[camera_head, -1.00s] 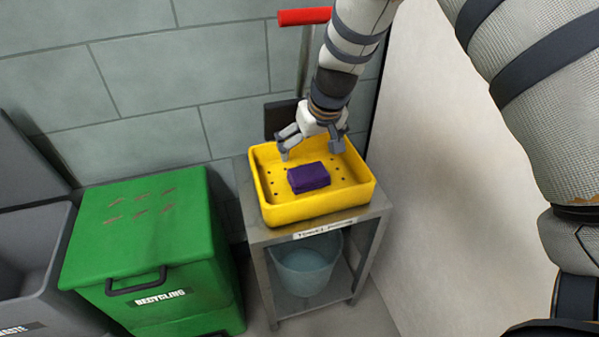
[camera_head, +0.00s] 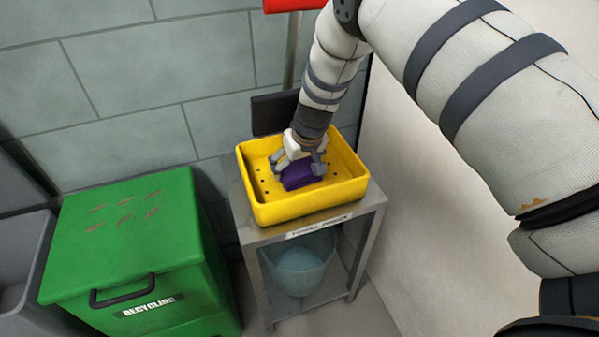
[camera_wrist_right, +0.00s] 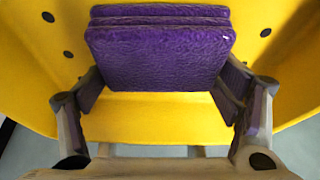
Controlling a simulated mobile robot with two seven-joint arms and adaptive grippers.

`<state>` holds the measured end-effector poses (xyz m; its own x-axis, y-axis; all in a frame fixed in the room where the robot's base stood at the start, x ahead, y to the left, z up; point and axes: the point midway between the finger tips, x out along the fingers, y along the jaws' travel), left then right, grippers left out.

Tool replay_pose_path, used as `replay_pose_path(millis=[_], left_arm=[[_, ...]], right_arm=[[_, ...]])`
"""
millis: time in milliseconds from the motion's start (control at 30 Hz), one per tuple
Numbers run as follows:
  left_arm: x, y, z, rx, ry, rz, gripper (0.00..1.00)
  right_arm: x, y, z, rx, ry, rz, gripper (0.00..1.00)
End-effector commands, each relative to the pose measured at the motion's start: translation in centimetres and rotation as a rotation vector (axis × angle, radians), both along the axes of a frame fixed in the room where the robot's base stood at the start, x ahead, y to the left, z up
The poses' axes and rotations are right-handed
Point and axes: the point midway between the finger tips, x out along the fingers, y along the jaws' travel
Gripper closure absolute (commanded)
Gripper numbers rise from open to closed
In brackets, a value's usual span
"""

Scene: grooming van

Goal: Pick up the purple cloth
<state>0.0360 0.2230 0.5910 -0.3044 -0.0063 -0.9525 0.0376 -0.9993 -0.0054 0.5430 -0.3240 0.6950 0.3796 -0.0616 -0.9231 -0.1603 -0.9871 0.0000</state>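The purple cloth (camera_head: 302,176) is a thick folded block inside the yellow tray (camera_head: 313,206). It also fills the upper middle of the right wrist view (camera_wrist_right: 160,52). My right gripper (camera_head: 299,171) is down in the tray, with its fingers on either side of the cloth. In the right wrist view its fingers (camera_wrist_right: 160,88) stand wide apart, close against the cloth's left and right sides. I see no clear gap there, but cannot tell whether they press on it. The fingertips are partly hidden. My left gripper is not in view.
The tray stands on a grey metal stand (camera_head: 372,200) with a bucket (camera_head: 298,268) on its lower shelf. A green recycling bin (camera_head: 125,235) is at the left, beside a grey bin (camera_head: 22,262). A tiled wall is behind, and a pale wall is close on the right.

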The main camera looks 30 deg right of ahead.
Motion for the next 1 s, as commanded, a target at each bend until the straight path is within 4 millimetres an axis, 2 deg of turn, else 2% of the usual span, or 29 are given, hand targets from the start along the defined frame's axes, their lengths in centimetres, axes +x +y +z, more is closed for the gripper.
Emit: replay_pose_path(millis=[333, 500, 733, 1000], left_arm=[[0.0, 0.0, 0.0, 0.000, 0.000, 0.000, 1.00], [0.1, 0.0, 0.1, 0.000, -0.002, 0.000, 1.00], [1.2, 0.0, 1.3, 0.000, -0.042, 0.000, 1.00], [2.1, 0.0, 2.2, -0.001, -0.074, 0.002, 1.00]], right_arm=[[0.0, 0.0, 0.0, 0.000, 0.002, 0.000, 0.43], [-0.2, 0.0, 1.3, 0.001, 0.001, 0.000, 0.43], [-4.3, 0.8, 1.6, 0.005, -0.002, -0.001, 0.43], [-3.8, 0.7, 8.5, -0.002, -0.010, 0.002, 0.43]])
